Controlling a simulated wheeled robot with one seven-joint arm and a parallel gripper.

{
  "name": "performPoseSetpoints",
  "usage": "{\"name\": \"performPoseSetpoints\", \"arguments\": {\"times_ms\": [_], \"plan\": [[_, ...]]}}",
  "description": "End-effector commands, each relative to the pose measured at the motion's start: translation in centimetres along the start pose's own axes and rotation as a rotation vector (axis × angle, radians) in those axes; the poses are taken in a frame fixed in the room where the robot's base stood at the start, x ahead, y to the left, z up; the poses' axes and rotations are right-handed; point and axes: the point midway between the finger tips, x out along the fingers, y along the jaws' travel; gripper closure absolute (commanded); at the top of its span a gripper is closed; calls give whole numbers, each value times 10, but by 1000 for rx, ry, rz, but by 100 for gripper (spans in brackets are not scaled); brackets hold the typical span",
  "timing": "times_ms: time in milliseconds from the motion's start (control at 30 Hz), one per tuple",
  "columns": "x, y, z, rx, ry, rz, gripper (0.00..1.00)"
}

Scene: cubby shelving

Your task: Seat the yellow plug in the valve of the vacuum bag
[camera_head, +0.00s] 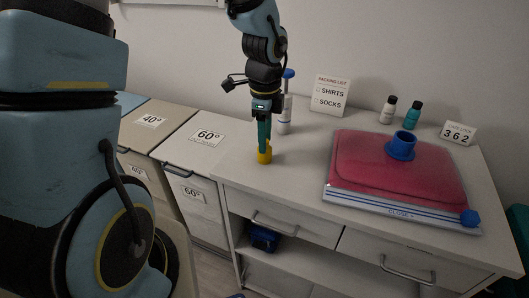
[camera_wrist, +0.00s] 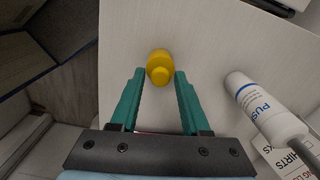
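The yellow plug (camera_head: 265,155) stands on the white cabinet top near its left end. My gripper (camera_head: 264,140) points down at it from above. In the wrist view the plug (camera_wrist: 160,67) lies between and just beyond the tips of my two green fingers (camera_wrist: 160,74). The fingers are apart, with a small gap seen on each side of the plug. The vacuum bag (camera_head: 365,168), clear with a folded red load inside, lies flat on the right of the top. Its blue round valve (camera_head: 402,146) stands up from the bag's upper side, its mouth looking open.
A white pump with a blue top (camera_head: 284,112) stands close behind my gripper; its body (camera_wrist: 262,106) shows right in the wrist view. A packing-list sign (camera_head: 331,95), two small bottles (camera_head: 388,109) and a "362" card (camera_head: 458,133) line the back. Lower bins (camera_head: 198,148) adjoin left.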

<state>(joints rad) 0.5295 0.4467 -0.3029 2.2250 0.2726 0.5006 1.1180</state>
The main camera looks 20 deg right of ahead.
Motion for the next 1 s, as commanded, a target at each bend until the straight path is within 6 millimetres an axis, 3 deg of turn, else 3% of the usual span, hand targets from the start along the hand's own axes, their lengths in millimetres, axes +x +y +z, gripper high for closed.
{"name": "performPoseSetpoints", "arguments": {"times_ms": [33,400,1000], "plan": [[0,0,0,0,0,0,61],[0,0,0,0,0,0,100],[0,0,0,0,0,0,100]]}}
